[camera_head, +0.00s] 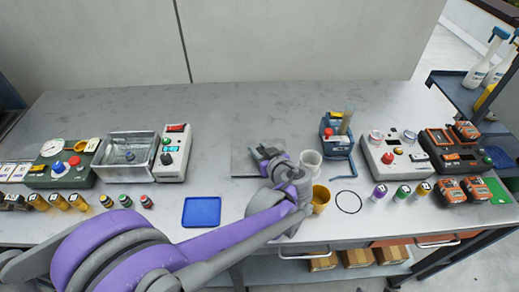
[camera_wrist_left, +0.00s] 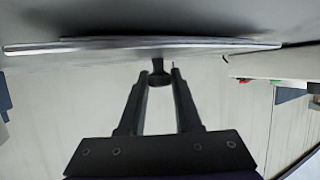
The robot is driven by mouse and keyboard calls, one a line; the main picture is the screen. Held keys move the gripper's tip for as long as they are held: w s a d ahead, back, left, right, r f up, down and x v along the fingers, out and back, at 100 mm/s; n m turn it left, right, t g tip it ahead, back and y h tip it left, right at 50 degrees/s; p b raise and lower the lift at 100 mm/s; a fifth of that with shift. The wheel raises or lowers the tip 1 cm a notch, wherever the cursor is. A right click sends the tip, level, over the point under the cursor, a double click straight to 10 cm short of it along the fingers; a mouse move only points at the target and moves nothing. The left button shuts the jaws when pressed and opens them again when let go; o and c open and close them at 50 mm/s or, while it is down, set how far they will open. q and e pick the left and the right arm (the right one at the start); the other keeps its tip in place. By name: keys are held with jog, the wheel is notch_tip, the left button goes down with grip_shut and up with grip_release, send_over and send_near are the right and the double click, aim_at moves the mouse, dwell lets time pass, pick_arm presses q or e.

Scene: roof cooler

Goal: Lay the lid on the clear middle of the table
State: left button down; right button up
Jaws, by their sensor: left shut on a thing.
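The lid (camera_head: 243,160) is a flat grey square plate over the middle of the table (camera_head: 225,115). My left gripper (camera_head: 268,154) is above it and hides part of it. In the left wrist view the lid (camera_wrist_left: 120,48) shows edge-on, roughly level. The two fingers (camera_wrist_left: 158,78) are shut on its small dark knob (camera_wrist_left: 158,77). Whether the lid touches the table or hangs just above it, I cannot tell. My right gripper is not in view.
An open metal box (camera_head: 130,147) and a white switch box (camera_head: 173,153) stand left of the lid. A blue tray (camera_head: 201,212) lies in front.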

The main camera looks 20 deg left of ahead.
pick_arm(q)
jog(key=shift+f, duration=0.15)
jog(key=c, duration=0.6)
grip_release()
jog(key=shift+r, duration=0.2)
jog(key=p+v, duration=0.1)
jog(key=v, duration=1.1)
jog(key=shift+r, duration=0.1)
